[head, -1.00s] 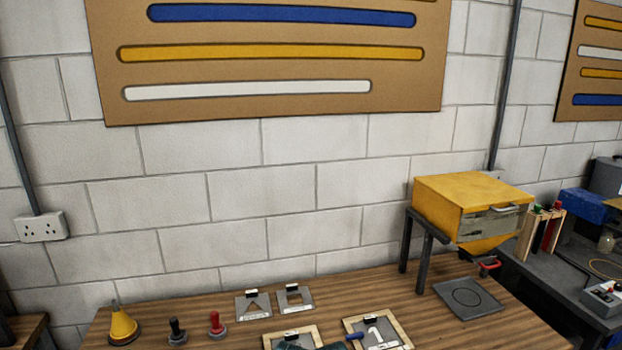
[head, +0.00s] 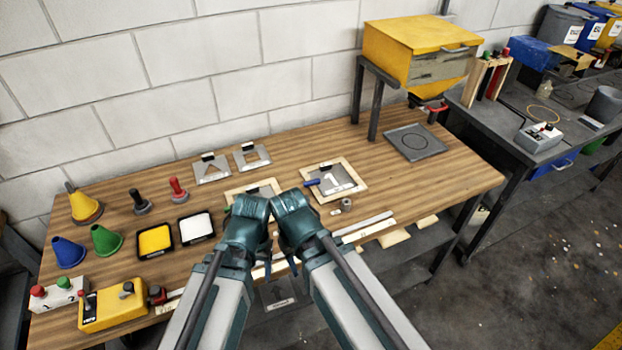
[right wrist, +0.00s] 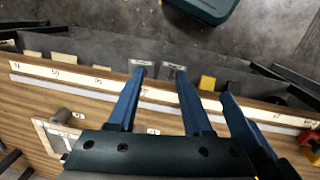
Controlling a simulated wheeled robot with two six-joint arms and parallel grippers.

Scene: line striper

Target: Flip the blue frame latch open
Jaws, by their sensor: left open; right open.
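The blue frame latch (head: 312,183) is a small blue bar at the left edge of a wood-edged frame (head: 359,187) holding a grey stencil plate marked 1 (head: 340,178). My left gripper (head: 266,258) is open, low and left of the latch, near the table's front edge and partly hidden by my arms. My right gripper is mostly hidden in the head view. In the right wrist view my right gripper (right wrist: 160,74) is open and empty, with two blue fingers. A third blue finger beside it seems to be my left gripper's. Neither touches the latch.
A second frame (head: 238,194) lies left of the first, partly behind my arms. Small metal pieces (head: 347,204) and a white strip (head: 365,224) lie in front. A yellow hopper (head: 410,50) stands behind a dark plate (head: 415,142). Pads, cones and handles fill the left side.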

